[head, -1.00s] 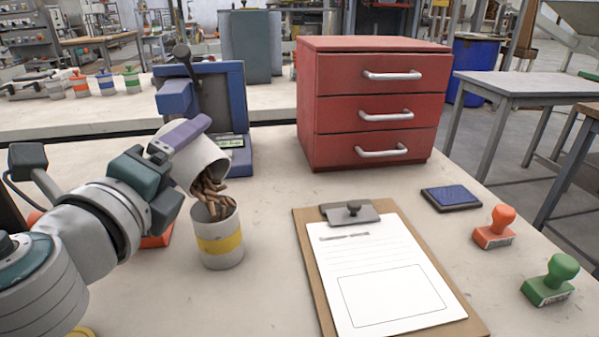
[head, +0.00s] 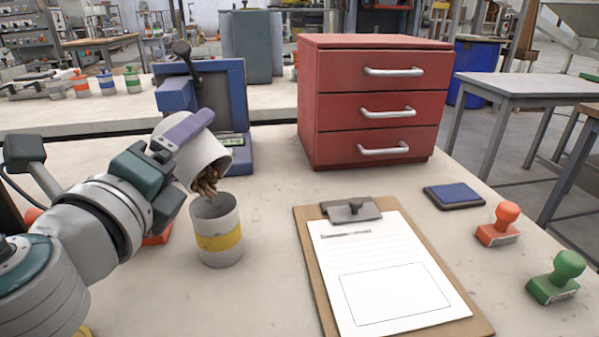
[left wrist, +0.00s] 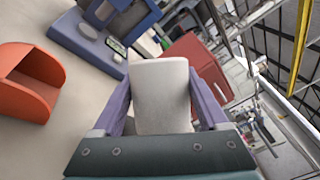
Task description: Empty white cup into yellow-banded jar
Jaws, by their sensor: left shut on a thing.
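My left gripper (head: 184,131) is shut on the white cup (head: 207,158), with a purple finger along its side. The cup is tilted steeply, mouth down and to the right, above the yellow-banded jar (head: 218,243). Brown pellets (head: 206,182) show at the cup's mouth, just above the jar's rim. The jar stands upright on the table; its contents are hard to make out. In the left wrist view the cup (left wrist: 161,95) sits between both purple fingers. My right gripper is out of view.
A blue device (head: 232,110) stands behind the cup, and a red drawer cabinet (head: 375,105) at the back. A clipboard (head: 385,270) lies right of the jar, with an ink pad (head: 453,196) and two stamps beyond. An orange scoop-like bin (left wrist: 28,90) is near my left arm.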

